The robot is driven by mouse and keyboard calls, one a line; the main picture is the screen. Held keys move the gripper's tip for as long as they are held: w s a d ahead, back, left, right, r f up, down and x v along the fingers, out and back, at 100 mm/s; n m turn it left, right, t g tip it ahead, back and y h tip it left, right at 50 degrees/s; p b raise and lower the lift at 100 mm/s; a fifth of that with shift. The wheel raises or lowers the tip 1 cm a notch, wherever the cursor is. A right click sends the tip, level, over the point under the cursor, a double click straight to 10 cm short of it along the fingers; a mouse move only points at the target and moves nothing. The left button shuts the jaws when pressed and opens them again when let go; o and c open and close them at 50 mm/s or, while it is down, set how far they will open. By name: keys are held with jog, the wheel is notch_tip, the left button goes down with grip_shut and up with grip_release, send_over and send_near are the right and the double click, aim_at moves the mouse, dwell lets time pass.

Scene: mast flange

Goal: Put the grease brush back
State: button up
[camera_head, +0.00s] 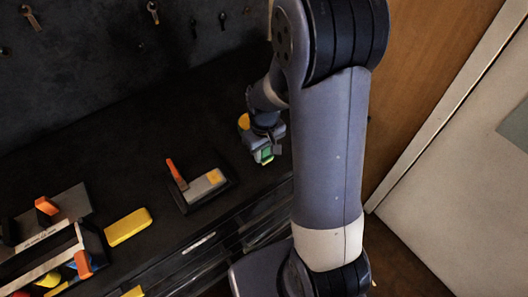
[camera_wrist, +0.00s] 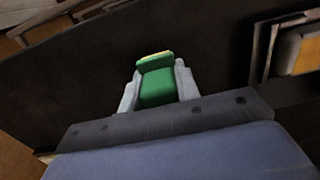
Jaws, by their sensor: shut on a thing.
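My gripper (camera_head: 266,157) is shut on a green piece with a pale yellowish end, which I take to be the grease brush (camera_head: 264,154). In the wrist view the green brush (camera_wrist: 158,82) sits between the two grey fingers of my gripper (camera_wrist: 158,88). Only a short part of it shows, and the rest is hidden. The gripper is over the dark bench top, to the right of a small dark tray (camera_head: 187,207). I cannot tell how high it is above the bench.
The small tray holds a grey and yellow block (camera_head: 208,184) and an orange-handled tool (camera_head: 177,174). A yellow block (camera_head: 128,227) lies farther left. A toolbox (camera_head: 45,262) with several tools stands at the lower left. Bare bench top (camera_head: 110,140) lies behind the tray. A wooden panel (camera_head: 430,60) rises at right.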

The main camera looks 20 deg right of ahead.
jog(key=shift+f, duration=0.55)
jog(key=shift+f, duration=0.25)
jog(key=o, duration=1)
jog(key=shift+r, duration=0.1)
jog(key=shift+c, duration=0.2)
jog(key=shift+r, duration=0.1)
notch_tip(320, 180, up, 12)
jog(key=shift+r+b, duration=0.1)
jog(key=shift+b, duration=0.25)
